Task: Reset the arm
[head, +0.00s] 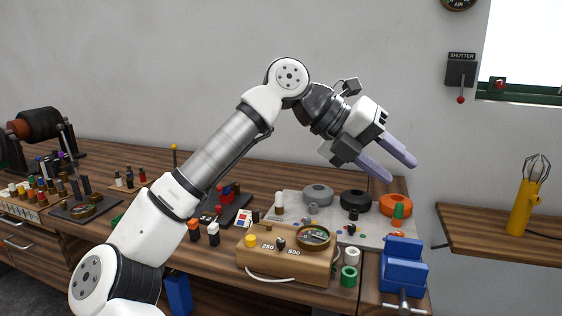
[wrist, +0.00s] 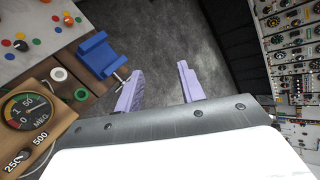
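My gripper (head: 391,161) is raised above the right end of the wooden workbench (head: 130,222) in the head view. Its two lavender fingers point down and to the right, spread apart with nothing between them. In the wrist view, my gripper (wrist: 158,88) shows the same two fingers apart, with dark grey floor seen between them. My arm is bent at a high elbow and reaches across the bench from the lower left. The gripper touches nothing that I can see.
Below the gripper are a blue vise (head: 404,265), a wooden meter box (head: 285,262) and a pale board (head: 340,227) with grey, black and orange round parts. The air above the bench is clear.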

